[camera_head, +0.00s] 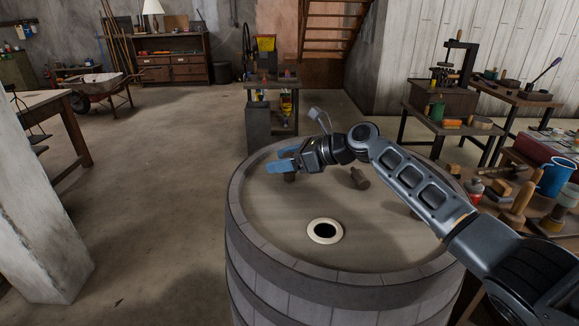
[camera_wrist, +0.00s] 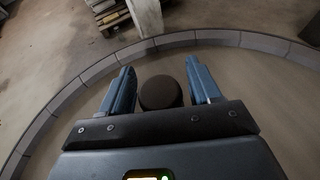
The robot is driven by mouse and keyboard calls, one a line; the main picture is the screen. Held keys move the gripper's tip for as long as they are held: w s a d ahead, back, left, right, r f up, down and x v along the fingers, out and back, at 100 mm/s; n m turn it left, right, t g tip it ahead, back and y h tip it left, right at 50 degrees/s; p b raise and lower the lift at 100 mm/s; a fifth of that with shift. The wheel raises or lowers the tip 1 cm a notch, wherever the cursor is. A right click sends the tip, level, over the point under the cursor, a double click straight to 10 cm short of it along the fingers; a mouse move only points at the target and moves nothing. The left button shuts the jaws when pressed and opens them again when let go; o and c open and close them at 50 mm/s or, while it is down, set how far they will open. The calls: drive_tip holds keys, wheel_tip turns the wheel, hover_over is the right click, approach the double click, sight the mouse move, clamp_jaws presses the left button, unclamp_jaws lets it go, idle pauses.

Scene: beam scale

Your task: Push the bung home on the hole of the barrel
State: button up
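The barrel (camera_head: 290,255) stands upright in front of me, with a round flat top. Its hole (camera_head: 325,231), dark with a pale ring around it, is near the front of the top and is empty. A dark brown bung (camera_head: 290,178) stands on the top near the left rim, partly hidden by my gripper (camera_head: 283,163). In the wrist view the bung's round dark end (camera_wrist: 161,92) lies between the blue fingers of my gripper (camera_wrist: 160,75), with a gap on each side. The fingers are open.
A brown wooden piece (camera_head: 359,178), perhaps a mallet, lies on the barrel top right of my gripper. A cluttered bench with a blue mug (camera_head: 556,177) stands to the right. The barrel top between the bung and the hole looks clear.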

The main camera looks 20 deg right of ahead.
drive_tip(key=c, duration=0.9)
drive_tip(key=shift+r, duration=0.45)
drive_tip(key=r, duration=0.2)
drive_tip(key=d+r, duration=0.1)
drive_tip(key=shift+w+r, duration=0.15)
drive_tip(key=shift+r, duration=0.2)
drive_tip(key=w+d+r+b, duration=0.2)
drive_tip(key=d+r, duration=0.4)
drive_tip(key=d, duration=0.4)
drive_tip(key=s+a+f+p, duration=0.1)
drive_tip(key=s+a+p, duration=0.1)
drive_tip(key=s, duration=0.5)
drive_tip(key=s+a+f+p, duration=0.1)
drive_tip(key=s+a+p, duration=0.1)
drive_tip(key=s+a, duration=0.3)
drive_tip(key=s+a+f+p, duration=0.1)
drive_tip(key=s+a+p, duration=0.1)
drive_tip(key=s, duration=0.7)
drive_tip(key=shift+s+a+f, duration=0.2)
drive_tip(key=shift+a, duration=0.45)
